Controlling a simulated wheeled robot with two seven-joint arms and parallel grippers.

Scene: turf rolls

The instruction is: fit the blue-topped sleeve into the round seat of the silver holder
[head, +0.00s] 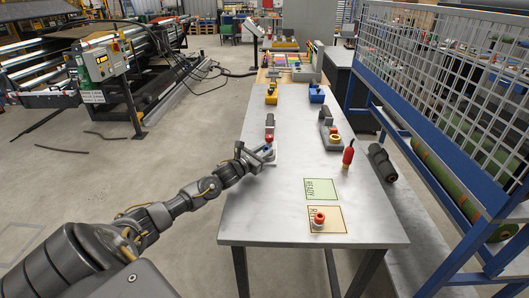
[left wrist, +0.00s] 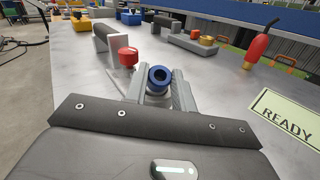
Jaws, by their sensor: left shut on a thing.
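My left gripper (head: 263,155) is low over the left side of the grey table. In the left wrist view its fingers (left wrist: 158,92) are shut on the blue-topped sleeve (left wrist: 160,73), a short tube with a dark open top. The sleeve is nearly upright, its lower part hidden by the fingers; I cannot tell whether it touches the table. Beyond it are a pale grey block (head: 269,121) and a long grey fixture (head: 327,119) with a yellow ring (head: 335,139). I cannot tell surely which is the silver holder, and no empty round seat shows clearly. My right gripper is out of view.
A red-topped piece (left wrist: 128,56) stands close beyond the sleeve. A red bottle-like object (head: 348,154) stands at the right edge. A green READY card (head: 321,189) and a tan card (head: 337,226) bearing another red-topped piece (head: 318,218) lie nearer. The table's middle is clear.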

